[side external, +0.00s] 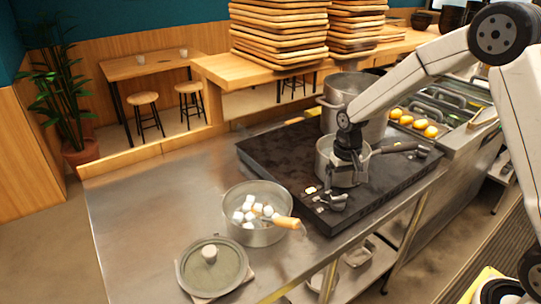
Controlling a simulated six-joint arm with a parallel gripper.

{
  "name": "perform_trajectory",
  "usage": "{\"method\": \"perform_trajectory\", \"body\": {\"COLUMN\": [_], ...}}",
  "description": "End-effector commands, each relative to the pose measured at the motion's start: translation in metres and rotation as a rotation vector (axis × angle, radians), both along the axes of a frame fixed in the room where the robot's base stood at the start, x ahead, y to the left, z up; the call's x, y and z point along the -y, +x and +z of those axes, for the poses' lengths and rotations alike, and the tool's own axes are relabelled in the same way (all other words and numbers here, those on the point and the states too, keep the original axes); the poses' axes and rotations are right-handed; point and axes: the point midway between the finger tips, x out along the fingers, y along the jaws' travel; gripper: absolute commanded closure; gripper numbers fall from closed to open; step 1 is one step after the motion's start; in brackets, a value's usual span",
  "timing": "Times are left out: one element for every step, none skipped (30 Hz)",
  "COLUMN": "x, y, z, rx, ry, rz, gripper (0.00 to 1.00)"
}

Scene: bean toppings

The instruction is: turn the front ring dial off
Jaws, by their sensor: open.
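The black cooktop (280,150) lies on the steel counter. Near its front left corner there are small controls with light marks (311,190) and a dark knob-like piece (338,201); a further small dark knob (422,152) sits near the right end. I cannot tell which is the front ring dial or how any is turned. My gripper (348,166) is open and points down at the small steel saucepan (325,162) on the front of the cooktop. It overlaps the pan in this view, so I cannot tell whether it touches it.
A tall steel pot (345,88) stands behind the saucepan. A pot with white cubes (262,236) and a lid (212,268) stand at the left front. Trays with orange items (418,124) lie at the right. The counter's left part is clear.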

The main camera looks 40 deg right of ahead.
Motion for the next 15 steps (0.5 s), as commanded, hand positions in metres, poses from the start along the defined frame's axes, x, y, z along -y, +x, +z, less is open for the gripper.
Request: {"method": "perform_trajectory", "body": {"x": [0.0, 0.0, 0.0, 0.0, 0.0, 0.0, 0.0, 0.0, 0.0, 0.0, 0.0, 0.0, 0.0, 0.0, 0.0], "y": [0.001, 0.001, 0.001, 0.001, 0.001, 0.0, 0.0, 0.0, 0.0, 0.0, 0.0, 0.0, 0.0, 0.0, 0.0], "z": [0.007, 0.01, 0.015, 0.018, 0.02, 0.022, 0.024, 0.026, 0.027, 0.028, 0.028, 0.029, 0.029, 0.029, 0.029], "rx": [0.004, 0.004, 0.003, 0.003, 0.003, 0.002, 0.002, 0.001, 0.001, 0.001, 0.001, 0.001, 0.001, 0.001, 0.001], "ry": [-0.001, -0.001, 0.0, 0.0, 0.0, -0.001, -0.001, 0.0, 0.0, 0.0, 0.0, 0.0, 0.0, 0.0, 0.0], "rz": [0.0, 0.0, 0.0, 0.0, 0.001, 0.001, 0.001, 0.001, 0.001, 0.001, 0.001, 0.001, 0.001, 0.001, 0.001], "gripper": [0.03, 0.03, 0.03, 0.03, 0.03, 0.03, 0.03, 0.03, 0.03, 0.03, 0.03, 0.03, 0.03, 0.03, 0.03]}}
